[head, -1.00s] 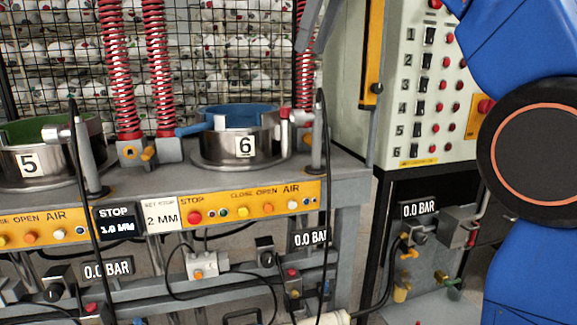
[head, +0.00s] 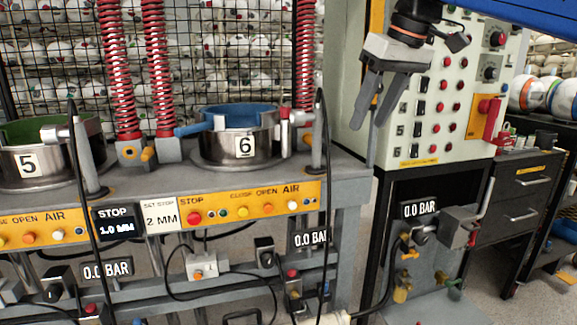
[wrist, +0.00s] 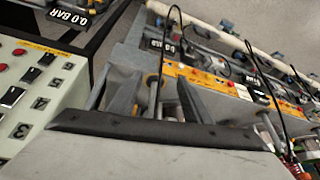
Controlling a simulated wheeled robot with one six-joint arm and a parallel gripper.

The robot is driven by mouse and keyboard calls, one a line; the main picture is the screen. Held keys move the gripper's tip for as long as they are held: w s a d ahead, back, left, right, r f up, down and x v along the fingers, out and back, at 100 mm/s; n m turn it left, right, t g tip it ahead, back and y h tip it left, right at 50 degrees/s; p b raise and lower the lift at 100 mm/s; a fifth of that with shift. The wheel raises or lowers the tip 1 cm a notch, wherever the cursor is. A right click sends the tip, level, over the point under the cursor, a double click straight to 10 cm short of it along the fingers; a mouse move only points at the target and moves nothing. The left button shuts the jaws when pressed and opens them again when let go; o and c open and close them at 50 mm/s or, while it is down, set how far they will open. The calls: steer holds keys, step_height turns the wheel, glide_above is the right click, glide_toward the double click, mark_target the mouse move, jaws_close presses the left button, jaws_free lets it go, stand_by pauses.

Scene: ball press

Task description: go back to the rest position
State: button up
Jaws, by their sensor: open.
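My gripper (head: 377,97) hangs at the upper right in the head view, in front of the control cabinet (head: 417,143) with its switches and red buttons. Its two grey fingers point down and stand apart, with nothing between them. In the wrist view the fingers (wrist: 160,96) show beyond the dark edge of the gripper body, with the press bench in the background. The gripper appears apart from the bench and the cabinet.
The press bench (head: 345,180) holds station 5 (head: 30,167) and station 6 (head: 225,150) with red springs (head: 155,65). Thin black cables rise at its front. A dark drawer cabinet (head: 517,195) and shelves with balls (head: 527,93) stand at the right.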

steer(key=s+d+f+m, duration=0.2)
steer(key=s+d+f, duration=0.2)
steer(key=f, duration=0.8)
steer(key=s+d+f+m+h, duration=0.1)
steer(key=s+d+f, duration=0.3)
steer(key=s+f, duration=0.5)
steer(key=s+d+f+m+h, duration=0.1)
steer(key=s+d+f, duration=0.3)
steer(key=f, duration=1.2)
steer(key=s+m, duration=0.1)
steer(key=s, duration=0.2)
steer(key=shift+d+f+m+t, duration=0.25)
steer(key=shift+m+t, duration=0.15)
